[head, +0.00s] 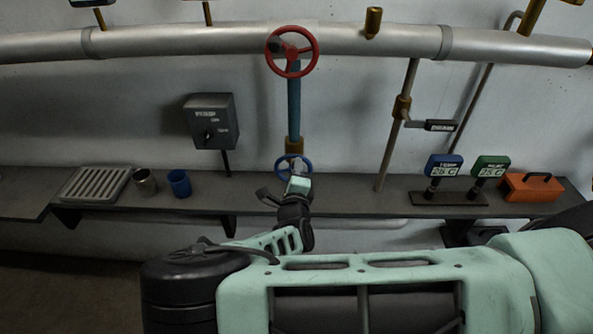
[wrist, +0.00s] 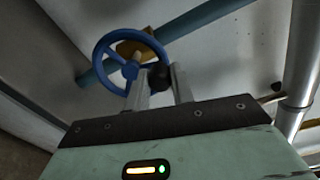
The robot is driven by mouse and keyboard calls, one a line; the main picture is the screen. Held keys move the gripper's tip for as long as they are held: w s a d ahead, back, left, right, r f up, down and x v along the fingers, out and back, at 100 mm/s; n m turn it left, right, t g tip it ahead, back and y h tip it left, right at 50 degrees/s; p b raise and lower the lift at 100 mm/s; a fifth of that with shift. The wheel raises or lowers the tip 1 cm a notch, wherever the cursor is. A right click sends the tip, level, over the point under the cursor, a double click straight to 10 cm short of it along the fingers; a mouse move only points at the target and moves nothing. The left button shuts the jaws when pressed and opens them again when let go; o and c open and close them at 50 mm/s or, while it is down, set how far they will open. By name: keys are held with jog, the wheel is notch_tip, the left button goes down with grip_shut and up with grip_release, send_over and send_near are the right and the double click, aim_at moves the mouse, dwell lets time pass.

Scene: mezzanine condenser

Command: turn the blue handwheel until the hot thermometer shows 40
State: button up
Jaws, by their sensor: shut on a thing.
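The blue handwheel (head: 281,162) sits low on the blue vertical pipe, just above the shelf. My gripper (head: 297,183) is at its lower front. In the wrist view the handwheel's blue rim and spokes (wrist: 98,58) show beyond the fingers. My gripper (wrist: 160,84) is shut on the wheel's black knob (wrist: 158,77), which sits between the two fingers at the rim. Two small thermometers stand on the shelf at the right, one with a blue head (head: 443,165) and one with a green head (head: 490,166). Both seem to read about 25 C; their labels are too small to read surely.
A red handwheel (head: 292,51) is higher on the same pipe. A grey switch box (head: 210,121) is left of it. The shelf (head: 345,200) holds a drain grate (head: 96,184), a metal cup (head: 145,182), a blue cup (head: 179,183) and an orange toolbox (head: 532,187).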

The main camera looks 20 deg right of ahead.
jog(key=o, duration=1)
jog(key=b+v, duration=0.6)
jog(key=v, duration=1.1)
jog(key=shift+s+a, duration=0.1)
jog(key=shift+s, duration=0.1)
